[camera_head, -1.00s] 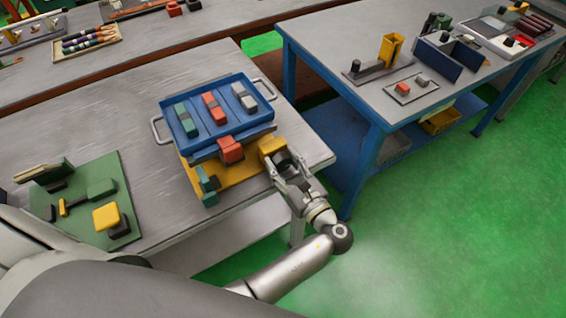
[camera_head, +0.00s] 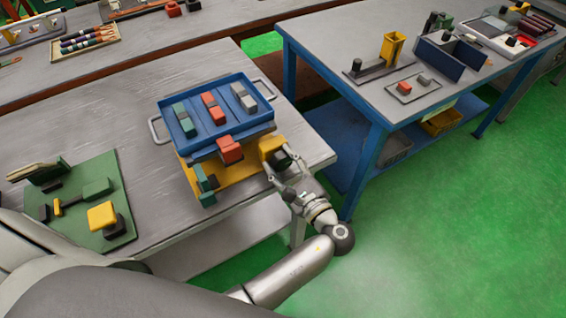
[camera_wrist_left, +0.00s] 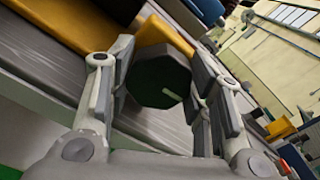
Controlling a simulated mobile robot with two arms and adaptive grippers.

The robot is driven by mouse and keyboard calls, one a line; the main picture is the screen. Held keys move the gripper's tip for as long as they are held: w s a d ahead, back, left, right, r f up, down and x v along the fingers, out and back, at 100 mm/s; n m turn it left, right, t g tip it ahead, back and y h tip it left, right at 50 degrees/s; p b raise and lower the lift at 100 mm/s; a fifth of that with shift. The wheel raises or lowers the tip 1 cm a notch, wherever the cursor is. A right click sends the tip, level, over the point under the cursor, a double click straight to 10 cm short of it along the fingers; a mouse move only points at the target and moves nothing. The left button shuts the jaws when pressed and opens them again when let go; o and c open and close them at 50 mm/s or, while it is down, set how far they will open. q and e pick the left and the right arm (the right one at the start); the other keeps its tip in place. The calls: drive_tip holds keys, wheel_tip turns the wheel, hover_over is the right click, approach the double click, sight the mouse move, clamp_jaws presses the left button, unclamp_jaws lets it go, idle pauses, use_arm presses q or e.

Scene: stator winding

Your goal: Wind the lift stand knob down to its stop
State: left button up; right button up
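The lift stand has a yellow base (camera_head: 235,182) under a blue tray (camera_head: 228,141), near the table's right end. Its knob (camera_wrist_left: 158,80) is dark, many-sided and marked with a short pale line. It sits at a yellow block (camera_head: 271,147) on the stand's right side. My left gripper (camera_head: 286,171) is open at the knob, with one finger on each side of it. In the left wrist view the knob shows between the two pads (camera_wrist_left: 161,92); I cannot tell whether either touches it. My right gripper is not in view.
The tray holds green, red and grey blocks, and a red block (camera_head: 229,150) is at its front edge. A green board (camera_head: 80,205) with a yellow-topped part lies to the left. A blue-legged table (camera_head: 345,85) stands to the right, with green floor in front.

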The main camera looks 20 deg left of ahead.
use_arm(q)
drive_tip(key=o, duration=0.4)
drive_tip(key=shift+o, duration=0.2)
